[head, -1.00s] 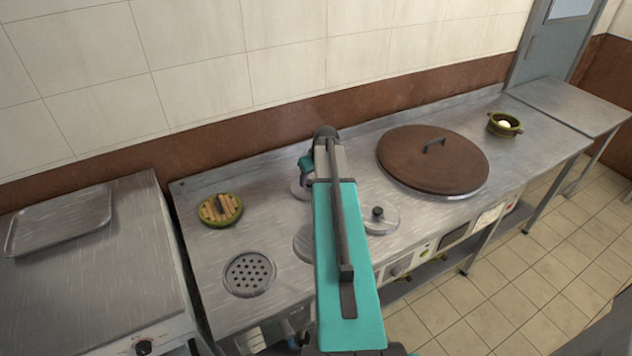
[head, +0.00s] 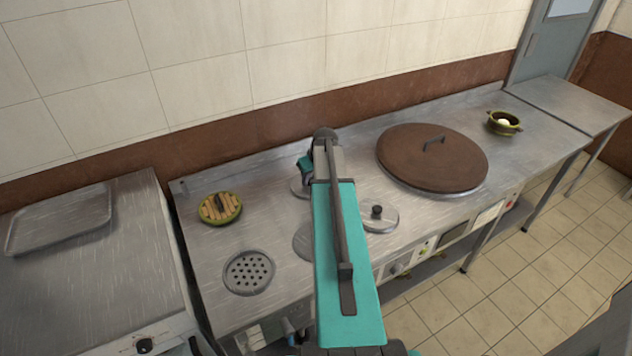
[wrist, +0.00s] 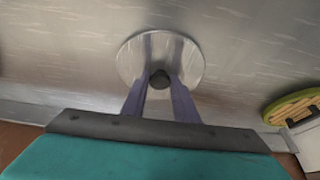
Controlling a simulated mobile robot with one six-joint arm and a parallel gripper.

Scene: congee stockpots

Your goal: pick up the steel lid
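A round steel lid (wrist: 135,58) with a dark knob (wrist: 159,79) lies flat on the counter in the wrist view. In the head view it shows partly (head: 297,188), with my arm covering its right side. My gripper (wrist: 160,84) points down over the lid, its two purple fingers apart. The knob appears between the fingertips, and I see no clear grip on it. In the head view my gripper is small and largely hidden by my arm. A second steel lid (head: 380,222) with a black knob lies right of my arm.
A large brown lid (head: 435,165) covers a pot at right. A green-rimmed round dish (head: 220,208) and a perforated disc (head: 249,273) are at left. A green pot (head: 503,122) stands at far right. A tray (head: 60,220) lies on the left unit. The wall runs behind.

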